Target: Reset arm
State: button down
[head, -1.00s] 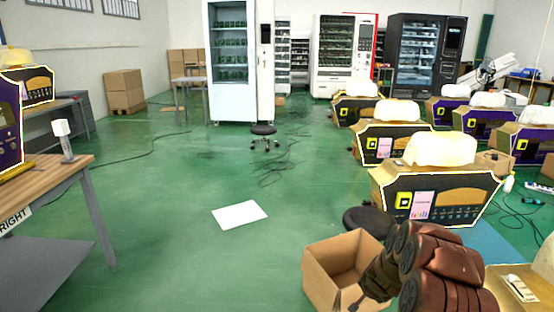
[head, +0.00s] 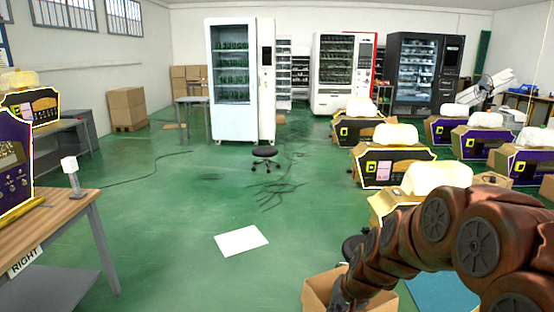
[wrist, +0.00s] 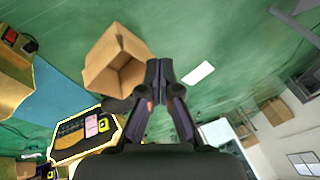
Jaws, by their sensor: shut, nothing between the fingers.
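My arm reaches in from the lower right of the head view, its reddish-brown links curving down toward an open cardboard box (head: 318,288) on the floor. The gripper end is low in the head view and hard to make out there. In the wrist view my gripper (wrist: 158,66) shows two dark fingers with their tips together and nothing between them. The cardboard box also shows in the wrist view (wrist: 108,62), just left of the fingertips, open and apparently empty. My arm hides part of the box and part of the nearest perfume machine (head: 382,205).
A wooden table (head: 62,222) stands at the left with a perfume machine (head: 14,165). Several perfume machines stand at the right. A white sheet (head: 241,241) lies on the green floor. A stool (head: 265,152) and cables lie ahead. Vending machines (head: 232,80) line the back.

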jog(key=s+d+r+n+g+h+p, duration=0.1)
jog(key=s+r+p, duration=0.3)
jog(key=s, duration=0.6)
jog(key=s+d+r+n+g+h+p, duration=0.1)
jog(key=s+r+g+p, duration=0.1)
jog(key=s+r, duration=0.7)
jog(key=s+d+r+g+p, duration=0.2)
jog(key=s+r+p, duration=0.3)
jog(key=s, duration=0.8)
notch_tip(320, 180, up, 2)
jog(key=shift+s+n+g+h+p, duration=0.2)
jog(key=shift+n+g+h+p, duration=0.1)
jog(key=shift+n+h, duration=0.1)
jog(key=shift+d, duration=0.15)
